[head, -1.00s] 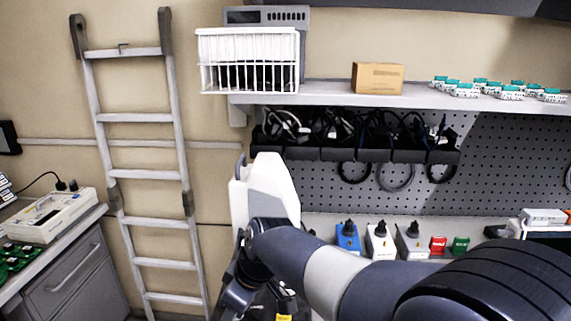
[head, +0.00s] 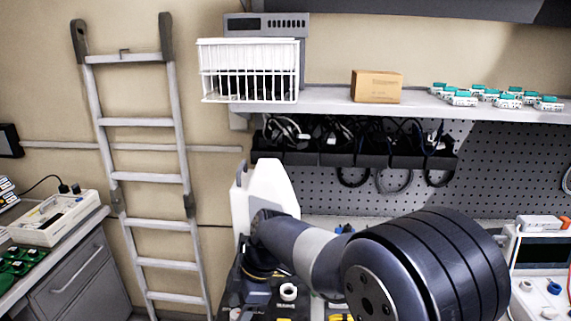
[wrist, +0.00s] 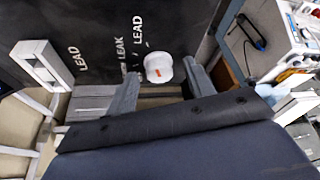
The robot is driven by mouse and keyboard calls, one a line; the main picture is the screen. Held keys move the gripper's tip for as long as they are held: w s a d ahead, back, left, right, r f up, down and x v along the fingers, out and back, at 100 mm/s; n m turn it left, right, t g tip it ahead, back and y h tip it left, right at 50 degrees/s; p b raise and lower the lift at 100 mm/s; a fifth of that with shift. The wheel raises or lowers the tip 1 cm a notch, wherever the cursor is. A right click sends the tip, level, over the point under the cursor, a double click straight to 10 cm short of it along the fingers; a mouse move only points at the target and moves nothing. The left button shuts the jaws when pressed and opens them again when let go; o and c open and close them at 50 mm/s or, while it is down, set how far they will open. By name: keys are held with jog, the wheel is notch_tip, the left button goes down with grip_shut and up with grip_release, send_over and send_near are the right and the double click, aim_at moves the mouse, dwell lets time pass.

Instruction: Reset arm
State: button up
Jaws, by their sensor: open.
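My gripper (wrist: 162,86) shows in the wrist view with its two grey fingers apart and nothing held between them. A white round knob (wrist: 158,67) with an orange mark shows just beyond the gap, on a black panel (wrist: 100,25) lettered LEAD and LEAK. I cannot tell how far the fingertips are from the knob. In the head view my arm fills the lower middle and right, and my gripper is not visible there.
A shelf (head: 330,98) carries a white wire basket (head: 248,72), a cardboard box (head: 377,87) and several teal-topped parts (head: 500,96). A ladder (head: 141,122) leans at the left beside a drawer bench (head: 75,280). A screened instrument (head: 543,255) stands at the lower right.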

jog(key=shift+n+g+p, duration=0.3)
jog(key=shift+n+p, duration=0.2)
jog(key=shift+n, duration=0.3)
